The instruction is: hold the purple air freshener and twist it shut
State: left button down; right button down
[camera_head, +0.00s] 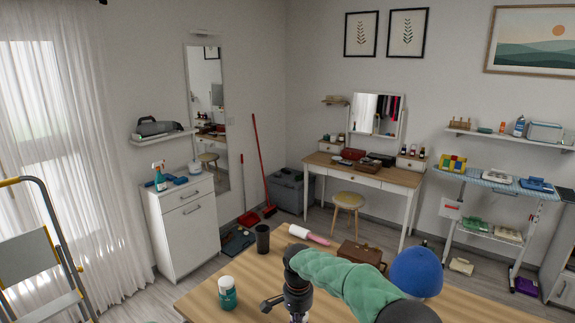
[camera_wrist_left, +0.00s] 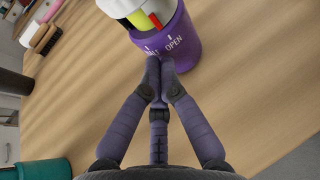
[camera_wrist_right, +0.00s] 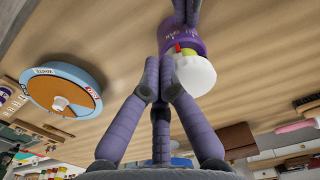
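The purple air freshener (camera_wrist_left: 180,42) has a white top, a coloured label and the word OPEN with an arrow on its purple base. In the left wrist view the fingertips of my left gripper (camera_wrist_left: 160,68) are together at the lower edge of that base. In the right wrist view the freshener (camera_wrist_right: 182,42) appears upside down, with left fingers in front of its base. The fingertips of my right gripper (camera_wrist_right: 158,68) are close together beside the white top. Contact is unclear for both grippers. In the head view my arm hides most of this spot.
The right wrist view shows a round orange-and-blue disc (camera_wrist_right: 80,80) nearby. Bare table lies around the freshener.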

jog(key=shift+w+a, duration=0.2)
jog(key=shift+a, duration=0.3)
dwell(0.3)
jog(key=shift+w+a, duration=0.5)
jog(key=shift+w, duration=0.05)
dwell(0.3)
jog(key=shift+s+a, duration=0.15)
dwell(0.4)
notch_tip(320, 180, up, 6)
jog(key=shift+a, duration=0.2)
dwell(0.5)
jog(key=shift+s, duration=0.1)
jog(key=s+d+n, duration=0.2)
jog(key=d+n, duration=0.2)
jog(key=n, duration=0.2)
notch_tip(320, 180, down, 6)
jog(key=shift+d, duration=0.2)
dwell(0.5)
